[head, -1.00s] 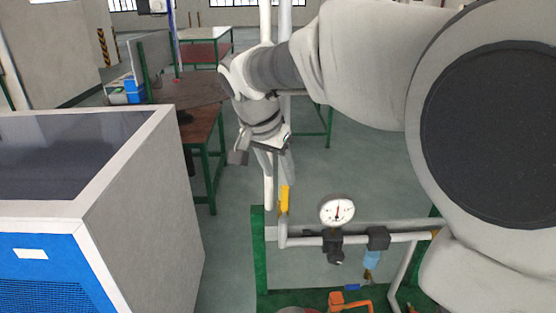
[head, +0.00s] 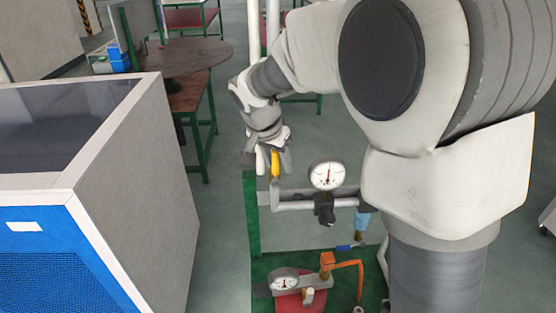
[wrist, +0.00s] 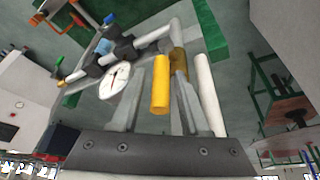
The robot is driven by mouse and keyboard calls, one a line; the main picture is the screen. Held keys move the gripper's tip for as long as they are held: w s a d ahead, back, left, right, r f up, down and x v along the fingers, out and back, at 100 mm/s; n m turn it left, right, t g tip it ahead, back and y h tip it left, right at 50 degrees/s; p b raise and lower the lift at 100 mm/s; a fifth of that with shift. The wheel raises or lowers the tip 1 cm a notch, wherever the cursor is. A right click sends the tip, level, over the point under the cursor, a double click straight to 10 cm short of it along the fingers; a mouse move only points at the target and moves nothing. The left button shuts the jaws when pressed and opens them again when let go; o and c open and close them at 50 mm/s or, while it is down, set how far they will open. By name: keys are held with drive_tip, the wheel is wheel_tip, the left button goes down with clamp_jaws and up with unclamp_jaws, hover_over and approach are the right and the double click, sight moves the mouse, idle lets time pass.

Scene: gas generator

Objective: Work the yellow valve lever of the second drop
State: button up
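The yellow valve lever (head: 275,165) stands upright at the left end of the pipe run, beside the pipe elbow. My gripper (head: 268,162) is right at its upper part in the head view, with its fingers pointing down. In the wrist view, the yellow lever (wrist: 161,84) shows between the two fingers of my gripper (wrist: 157,98), which are open with a gap on each side of it. A darker yellow piece (wrist: 179,62) shows just behind it. I cannot tell whether either finger touches the lever.
A round pressure gauge (head: 327,175) sits on the pipe right of the lever. A green frame (head: 252,215) carries the pipes; a lower gauge (head: 284,280) and orange handle (head: 345,263) are below. A grey and blue cabinet (head: 135,180) stands left, with floor between.

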clamp_jaws()
idle(1.2)
